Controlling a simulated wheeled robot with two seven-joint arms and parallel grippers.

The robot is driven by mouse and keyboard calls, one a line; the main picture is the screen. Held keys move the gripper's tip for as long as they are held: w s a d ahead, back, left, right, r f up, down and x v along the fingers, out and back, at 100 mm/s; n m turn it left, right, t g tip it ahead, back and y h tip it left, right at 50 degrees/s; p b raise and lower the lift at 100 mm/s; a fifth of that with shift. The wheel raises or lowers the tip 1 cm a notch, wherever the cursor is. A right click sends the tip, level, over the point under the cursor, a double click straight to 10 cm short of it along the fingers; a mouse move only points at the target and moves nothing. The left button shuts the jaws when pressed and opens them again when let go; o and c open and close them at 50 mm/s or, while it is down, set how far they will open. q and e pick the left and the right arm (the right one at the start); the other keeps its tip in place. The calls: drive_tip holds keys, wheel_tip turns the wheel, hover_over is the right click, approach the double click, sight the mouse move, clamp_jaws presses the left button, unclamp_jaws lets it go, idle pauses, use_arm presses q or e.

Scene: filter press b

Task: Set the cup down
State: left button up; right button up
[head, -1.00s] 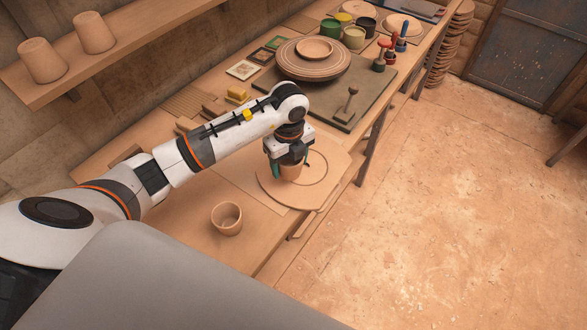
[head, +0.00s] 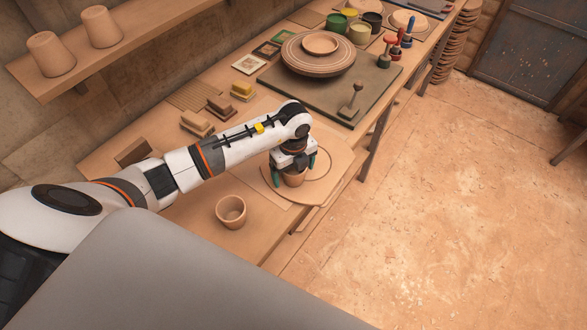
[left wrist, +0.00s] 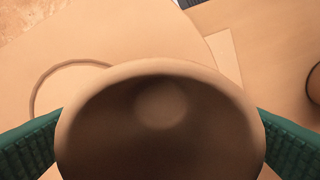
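A small terracotta cup (head: 295,179) stands upright on the pale board (head: 325,186) at the bench's front edge. It overlaps a ring marked on that board; whether it sits wholly inside the ring I cannot tell. My left gripper (head: 295,172) is above the cup, with its green fingers open on either side. In the left wrist view the cup's open mouth (left wrist: 160,125) fills the lower middle between the fingers, and the ring (left wrist: 45,83) shows partly behind it. Contact at the cup's sides is hard to judge. My right gripper is not in view.
Another terracotta cup (head: 231,211) stands on the bench nearer to me. A turntable (head: 318,54), a wooden-handled tool (head: 351,101), sponges and blocks (head: 243,90), and several pots (head: 360,33) lie further along. Two cups (head: 101,27) stand on the wall shelf.

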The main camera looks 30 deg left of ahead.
use_arm(q)
drive_tip(key=shift+r, duration=0.1)
drive_tip(key=shift+r, duration=0.6)
wheel_tip(320, 180, up, 11)
drive_tip(key=b, duration=0.3)
